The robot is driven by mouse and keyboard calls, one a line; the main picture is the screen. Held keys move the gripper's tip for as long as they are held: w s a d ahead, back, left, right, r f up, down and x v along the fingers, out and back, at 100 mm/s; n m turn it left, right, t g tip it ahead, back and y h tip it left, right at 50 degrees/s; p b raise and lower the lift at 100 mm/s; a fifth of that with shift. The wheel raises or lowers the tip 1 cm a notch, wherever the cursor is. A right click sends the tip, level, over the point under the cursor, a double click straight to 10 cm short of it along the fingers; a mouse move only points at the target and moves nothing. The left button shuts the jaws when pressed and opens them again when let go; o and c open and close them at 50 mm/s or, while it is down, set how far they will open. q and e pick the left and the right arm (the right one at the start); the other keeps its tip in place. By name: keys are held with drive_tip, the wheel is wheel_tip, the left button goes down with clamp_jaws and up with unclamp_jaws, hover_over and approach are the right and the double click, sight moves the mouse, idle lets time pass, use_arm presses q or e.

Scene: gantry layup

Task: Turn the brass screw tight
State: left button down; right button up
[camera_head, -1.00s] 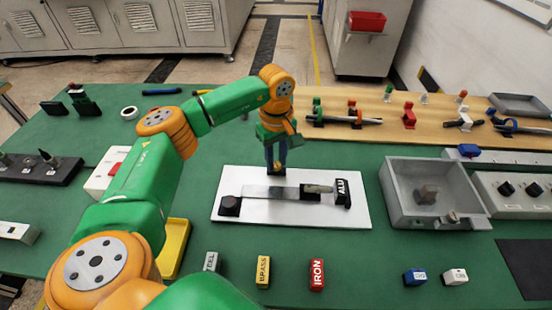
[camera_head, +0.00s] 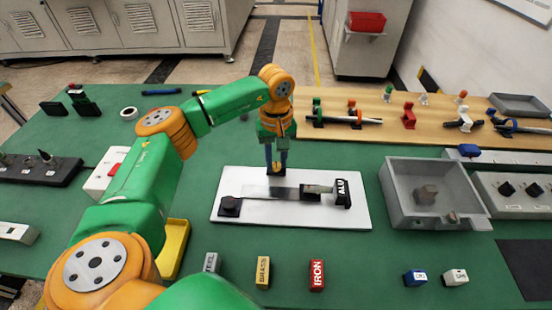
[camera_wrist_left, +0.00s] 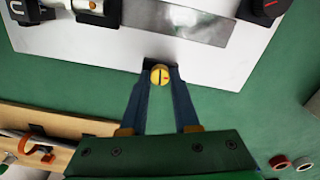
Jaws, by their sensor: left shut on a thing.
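The brass screw (camera_wrist_left: 160,75) shows as a round yellow slotted head in the left wrist view, between the fingertips of my left gripper (camera_wrist_left: 161,70). The fingers are shut on it. In the head view my left gripper (camera_head: 276,172) points down at the back edge of the white plate (camera_head: 235,180). A metal strip (camera_head: 262,193) lies on the plate, with a dark knob (camera_head: 229,206) at its left end and a black block marked ALU (camera_head: 342,193) at its right. Whatever lies under the screw head is hidden. My right gripper is not seen.
A grey tray (camera_head: 390,190) with a dark block stands to the right. Blocks marked BRASS (camera_head: 263,271) and IRON (camera_head: 317,274) stand in front. A yellow tray (camera_head: 172,250) is partly behind my left arm. A wooden board (camera_head: 390,133) with several tools lies behind.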

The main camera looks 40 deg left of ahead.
sight(276, 165)
use_arm(q)
drive_tip(key=c, duration=0.6)
unclamp_jaws()
drive_tip(key=shift+c, duration=0.2)
wheel_tip(276, 165, up, 7)
drive_tip(key=shift+d+r, duration=0.1)
